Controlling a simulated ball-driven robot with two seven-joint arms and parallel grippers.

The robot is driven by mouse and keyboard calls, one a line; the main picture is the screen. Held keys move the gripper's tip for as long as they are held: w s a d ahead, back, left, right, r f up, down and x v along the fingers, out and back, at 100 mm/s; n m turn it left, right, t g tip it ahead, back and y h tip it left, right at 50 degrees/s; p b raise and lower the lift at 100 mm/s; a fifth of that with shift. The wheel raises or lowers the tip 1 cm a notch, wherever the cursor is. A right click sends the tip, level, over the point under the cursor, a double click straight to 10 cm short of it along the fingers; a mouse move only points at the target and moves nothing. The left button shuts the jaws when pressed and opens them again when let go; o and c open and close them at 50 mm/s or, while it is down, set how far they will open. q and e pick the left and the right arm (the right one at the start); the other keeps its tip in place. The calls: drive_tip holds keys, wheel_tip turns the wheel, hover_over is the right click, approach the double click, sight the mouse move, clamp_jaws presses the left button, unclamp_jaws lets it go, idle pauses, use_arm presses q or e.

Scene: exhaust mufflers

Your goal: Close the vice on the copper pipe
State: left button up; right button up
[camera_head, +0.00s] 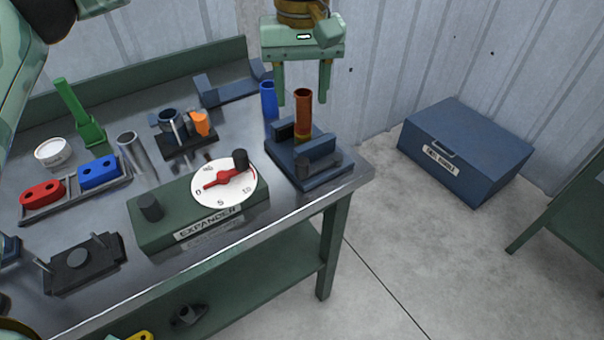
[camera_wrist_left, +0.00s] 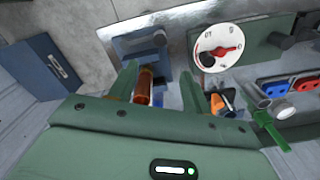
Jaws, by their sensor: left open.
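The copper pipe (camera_head: 303,112) stands upright in the dark blue vice (camera_head: 310,178) at the right end of the bench. Whether the jaws touch the pipe cannot be told. My left gripper (camera_head: 303,97) is open and points down, with its fingers around the level of the pipe's top. In the left wrist view the pipe (camera_wrist_left: 144,86) shows between the spread fingers (camera_wrist_left: 158,72), nearer one finger, and the vice (camera_wrist_left: 138,45) lies beyond. My right gripper is not in view.
The green expander box (camera_head: 205,215) with a white dial (camera_head: 224,183) is left of the vice. A blue cylinder (camera_head: 268,100) stands behind it. A black stand with an orange part (camera_head: 200,123) is farther left. A blue chest (camera_head: 465,150) is on the floor.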

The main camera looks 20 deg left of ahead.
sight(302, 161)
use_arm(q)
wheel_tip(302, 161, down, 15)
drive_tip(key=b, duration=0.5)
drive_tip(key=shift+f, duration=0.15)
drive_tip(key=shift+f+b, duration=0.4)
drive_tip(key=shift+f, duration=0.2)
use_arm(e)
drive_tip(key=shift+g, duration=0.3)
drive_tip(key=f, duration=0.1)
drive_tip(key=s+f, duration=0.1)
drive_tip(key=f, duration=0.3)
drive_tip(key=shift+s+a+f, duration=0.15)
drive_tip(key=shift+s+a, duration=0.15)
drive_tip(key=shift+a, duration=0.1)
use_arm(q)
clamp_jaws()
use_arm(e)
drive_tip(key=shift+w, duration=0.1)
